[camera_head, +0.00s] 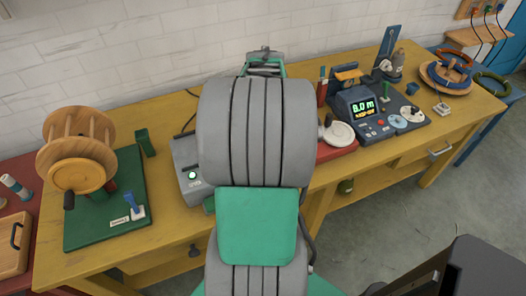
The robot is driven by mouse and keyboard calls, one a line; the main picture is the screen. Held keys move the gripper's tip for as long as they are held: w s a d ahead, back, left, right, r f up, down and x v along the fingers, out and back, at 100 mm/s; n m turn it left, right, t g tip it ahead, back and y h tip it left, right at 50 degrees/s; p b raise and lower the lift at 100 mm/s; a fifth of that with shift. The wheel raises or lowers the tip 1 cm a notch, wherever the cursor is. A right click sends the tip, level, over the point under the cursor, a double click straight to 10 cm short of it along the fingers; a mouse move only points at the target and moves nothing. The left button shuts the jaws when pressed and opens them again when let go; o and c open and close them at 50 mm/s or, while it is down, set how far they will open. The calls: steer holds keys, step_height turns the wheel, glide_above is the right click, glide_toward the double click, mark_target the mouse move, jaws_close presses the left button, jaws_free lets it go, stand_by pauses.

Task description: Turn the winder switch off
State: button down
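A wooden reel (78,145) with a dark crank handle stands on a green board (105,222) at the left of the yellow table. A small blue lever (132,203) stands upright on that board beside a white label too small to read. A grey box (186,158) with a lit green button sits right of the board, partly hidden by my arm. I cannot tell which of these is the winder switch. My arm fills the middle of the view. My gripper (265,56) seems to be at its far end near the wall, mostly hidden; its fingers cannot be made out.
A dark console (382,125) with a lit display reading 8.0 m and dials stands right of my arm. A white disc (339,134) lies beside it. Rings on a wooden stand (447,78) are at the far right. The yellow table (160,95) is clear behind the reel.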

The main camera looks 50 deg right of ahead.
steer(key=shift+f+b, duration=0.8)
steer(key=shift+f, duration=0.5)
stand_by(0.9)
step_height(320, 180, up, 7)
steer(key=p, duration=0.5)
steer(key=shift+r, duration=0.1)
stand_by(0.4)
steer(key=shift+w+d+n, duration=0.15)
steer(key=shift+d+n, duration=0.05)
steer(key=shift+n, duration=0.9)
steer(key=s+a+f+n, duration=0.2)
steer(key=a+f+n, duration=0.1)
steer(key=f, duration=0.1)
steer(key=w+a+r+n+t, duration=0.1)
steer(key=w+a+r+n, duration=0.2)
steer(key=a, duration=0.6)
steer(key=w+a+r+n+t, duration=0.1)
steer(key=a+n, duration=0.4)
steer(key=a, duration=0.5)
steer(key=w+a+r+n+t, duration=0.1)
steer(key=w+a+r+n, duration=0.3)
steer(key=a, duration=0.6)
steer(key=shift+w+a+r+n+t, duration=0.15)
steer(key=shift+w+r+n+t, duration=0.15)
steer(key=shift+r+n, duration=0.35)
